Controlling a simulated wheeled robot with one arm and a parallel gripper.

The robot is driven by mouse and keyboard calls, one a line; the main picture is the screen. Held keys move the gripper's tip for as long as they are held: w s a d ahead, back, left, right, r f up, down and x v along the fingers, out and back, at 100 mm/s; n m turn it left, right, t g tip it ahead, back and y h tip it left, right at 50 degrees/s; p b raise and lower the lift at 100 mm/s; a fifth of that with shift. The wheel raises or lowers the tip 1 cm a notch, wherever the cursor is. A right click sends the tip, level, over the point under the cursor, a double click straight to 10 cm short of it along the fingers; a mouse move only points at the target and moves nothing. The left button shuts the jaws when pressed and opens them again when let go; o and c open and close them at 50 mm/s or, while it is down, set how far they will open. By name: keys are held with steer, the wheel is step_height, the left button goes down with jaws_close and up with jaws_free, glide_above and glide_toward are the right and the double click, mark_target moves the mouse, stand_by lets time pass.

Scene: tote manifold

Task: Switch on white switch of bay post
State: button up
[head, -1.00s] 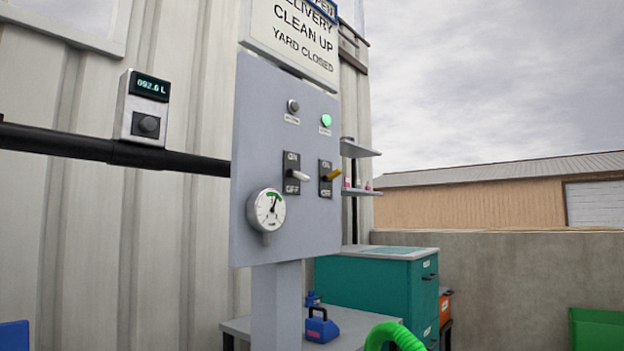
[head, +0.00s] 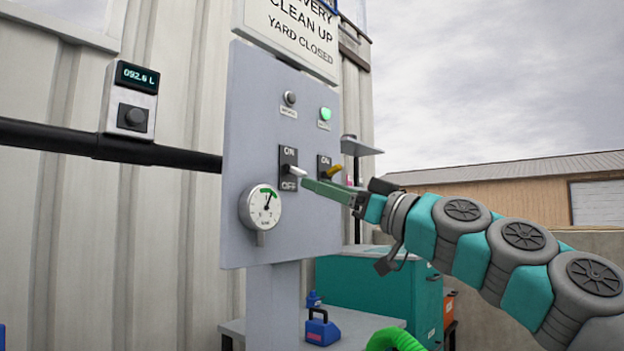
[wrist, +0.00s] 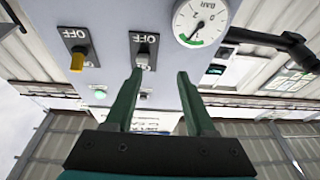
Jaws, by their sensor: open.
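The bay post's grey panel (head: 245,120) carries a white switch (head: 297,171) on a black ON/OFF plate, ON at the top and OFF at the bottom. Its white lever points out and slightly down, towards OFF. In the wrist view, which is turned over, the white switch (wrist: 142,62) is just beyond the tip of the left finger. My gripper (head: 312,184) is open and empty in front of the panel, close to the lever. Its two fingers (wrist: 160,76) are apart in the wrist view. I cannot tell if a finger touches the lever.
A yellow switch (head: 331,171) is just right of the white one, partly behind my gripper. A pressure gauge (head: 261,207) sits below left. Above are a dark lamp (head: 290,98) and a lit green lamp (head: 325,114). A black pipe (head: 60,138) runs left of the panel.

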mark_target(305, 174)
steer(key=shift+m+t, duration=0.4)
steer(key=shift+w+a+r, duration=0.55)
steer(key=shift+w+a, duration=0.15)
steer(key=shift+w, duration=0.4)
steer(key=shift+w+a+r, duration=0.5)
steer(key=shift+w+a, duration=0.2)
steer(key=shift+w, duration=0.4)
steer(key=shift+w+a+r, duration=0.55)
steer(key=shift+w+a, duration=0.15)
steer(key=shift+w, duration=0.4)
jaws_close()
